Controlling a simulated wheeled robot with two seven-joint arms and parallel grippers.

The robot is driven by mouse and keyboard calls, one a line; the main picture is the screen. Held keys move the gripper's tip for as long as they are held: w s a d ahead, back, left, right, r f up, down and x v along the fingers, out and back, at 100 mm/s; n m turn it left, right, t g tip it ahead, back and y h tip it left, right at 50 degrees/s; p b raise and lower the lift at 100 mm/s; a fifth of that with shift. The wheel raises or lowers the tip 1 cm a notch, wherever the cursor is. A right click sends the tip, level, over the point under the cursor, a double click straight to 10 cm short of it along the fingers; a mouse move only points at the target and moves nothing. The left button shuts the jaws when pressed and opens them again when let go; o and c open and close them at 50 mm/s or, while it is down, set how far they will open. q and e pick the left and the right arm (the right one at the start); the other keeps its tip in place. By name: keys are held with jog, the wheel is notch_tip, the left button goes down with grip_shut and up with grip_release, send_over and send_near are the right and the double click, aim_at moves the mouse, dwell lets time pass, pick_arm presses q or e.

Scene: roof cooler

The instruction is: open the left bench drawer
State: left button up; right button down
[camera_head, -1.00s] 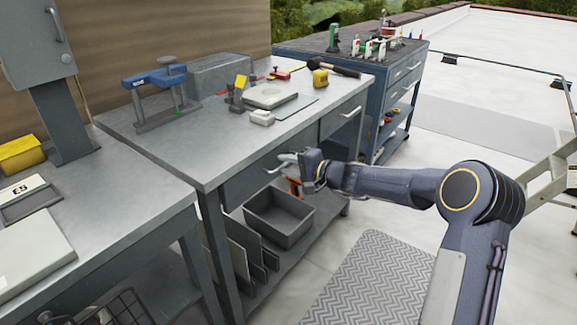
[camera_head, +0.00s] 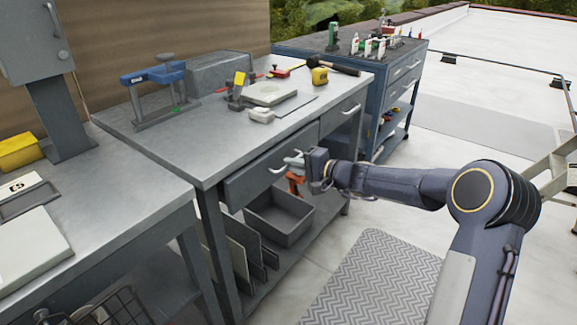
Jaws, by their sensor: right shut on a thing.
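The left bench drawer (camera_head: 246,181) is the grey front under the near-left part of the workbench top. Its front stands a little way out from the bench. Its pale bar handle (camera_head: 277,170) is at the fingers of my right gripper (camera_head: 293,162), which is shut on it. The fingers partly hide the handle. My right arm reaches in from the lower right. My left gripper is not in view.
The right bench drawer (camera_head: 342,114) is shut beside it. A grey bin (camera_head: 279,219) and upright panels stand on the lower shelf below. Tools lie on the workbench top (camera_head: 205,140). A patterned mat (camera_head: 370,285) lies on clear floor in front.

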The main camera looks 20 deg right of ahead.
jog(key=f+b+v, duration=0.2)
jog(key=b+v, duration=0.2)
jog(key=v, duration=0.8)
jog(key=s+f+b+v, duration=0.1)
jog(key=f+b+v, duration=0.2)
jog(key=v, duration=1)
jog(key=shift+d+f+b, duration=0.2)
jog(key=shift+d+b, duration=0.15)
jog(key=shift+b, duration=0.05)
jog(key=shift+s, duration=0.1)
jog(key=c, duration=1.5)
grip_release()
jog(key=shift+c, duration=0.2)
jog(key=p+v, duration=0.1)
jog(key=v, duration=0.6)
jog(key=shift+s+d+p, duration=0.25)
jog(key=shift+s+p, duration=0.05)
jog(key=shift+p, duration=0.1)
